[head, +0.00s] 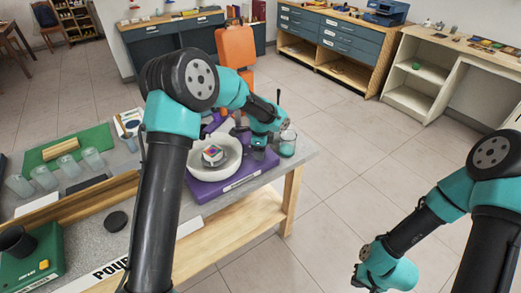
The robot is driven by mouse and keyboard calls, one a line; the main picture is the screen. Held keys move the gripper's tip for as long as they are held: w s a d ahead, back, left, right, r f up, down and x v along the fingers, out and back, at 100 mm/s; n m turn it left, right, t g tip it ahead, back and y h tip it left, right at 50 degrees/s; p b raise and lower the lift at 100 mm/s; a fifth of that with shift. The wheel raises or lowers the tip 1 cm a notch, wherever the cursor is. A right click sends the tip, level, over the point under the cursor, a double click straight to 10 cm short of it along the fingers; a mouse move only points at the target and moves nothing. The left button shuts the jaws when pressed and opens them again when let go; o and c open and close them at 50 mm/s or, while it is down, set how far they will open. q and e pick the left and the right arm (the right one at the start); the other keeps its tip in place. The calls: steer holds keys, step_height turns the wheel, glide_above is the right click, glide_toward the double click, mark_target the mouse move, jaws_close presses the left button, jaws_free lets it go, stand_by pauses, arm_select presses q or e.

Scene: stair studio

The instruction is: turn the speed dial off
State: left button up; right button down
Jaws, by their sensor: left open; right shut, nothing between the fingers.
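A purple machine (228,187) stands on the near table and carries a round white bowl (201,174). A small multicoloured cube (212,154) is in the bowl. My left gripper (259,149) is open and points down over the machine's right end, close to its top. The speed dial cannot be made out; the gripper and wrist cover that end. I cannot tell whether the gripper touches anything. My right arm hangs at the lower right, away from the table, and its fingers do not show.
A glass beaker with green contents (287,144) stands right beside my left gripper, near the table's edge. Several clear cups (68,166) and a green mat (95,139) are at the left. The floor at the right is clear.

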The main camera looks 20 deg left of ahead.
arm_select(q)
steer(key=shift+c, duration=0.2)
steer(key=c, duration=0.9)
steer(key=shift+n, duration=0.4)
steer(key=n, duration=0.4)
steer(key=shift+n, duration=2.1)
steer(key=o, duration=0.9)
